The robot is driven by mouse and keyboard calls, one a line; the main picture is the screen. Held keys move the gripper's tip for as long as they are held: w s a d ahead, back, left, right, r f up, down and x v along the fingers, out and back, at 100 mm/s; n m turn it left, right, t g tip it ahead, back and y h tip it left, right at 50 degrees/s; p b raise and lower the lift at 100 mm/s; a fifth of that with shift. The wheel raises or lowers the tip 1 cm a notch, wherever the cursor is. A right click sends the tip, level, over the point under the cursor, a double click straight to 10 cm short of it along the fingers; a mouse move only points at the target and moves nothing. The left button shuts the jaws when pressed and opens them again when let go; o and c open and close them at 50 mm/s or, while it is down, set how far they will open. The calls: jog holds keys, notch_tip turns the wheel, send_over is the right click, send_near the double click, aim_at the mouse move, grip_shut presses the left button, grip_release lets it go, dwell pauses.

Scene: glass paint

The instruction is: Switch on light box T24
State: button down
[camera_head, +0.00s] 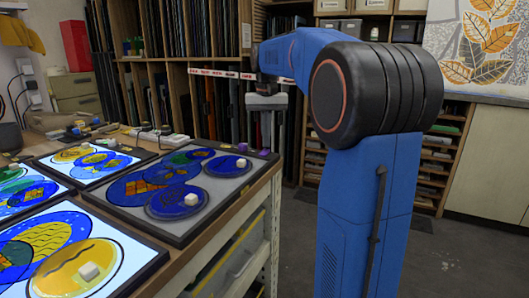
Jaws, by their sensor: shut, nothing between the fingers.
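Several light boxes with painted glass lie on the workbench, and no T24 label can be read on any of them. The light box nearest the right edge (128,214) has a grey, unlit panel with blue, green and orange glass discs. Small purple pieces (264,153) sit at its far right corner. The front left light box (120,240), the far left light box (115,150) and the left light box (50,205) glow white. My gripper (266,106) is shut and empty, hanging past the bench's right edge, apart from the boxes.
Small white blocks (242,163) stand on the glass. A red-and-white strip (215,72) crosses behind my arm. Racks of dark sheets (180,50) stand behind the bench (245,205). Open floor (450,255) lies to the right.

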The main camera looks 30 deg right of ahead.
aim_at(267, 150)
jog(key=shift+f, duration=0.6)
dwell(0.5)
notch_tip(267, 150, up, 7)
dwell(1.0)
jog(key=shift+s, duration=0.1)
dwell(0.4)
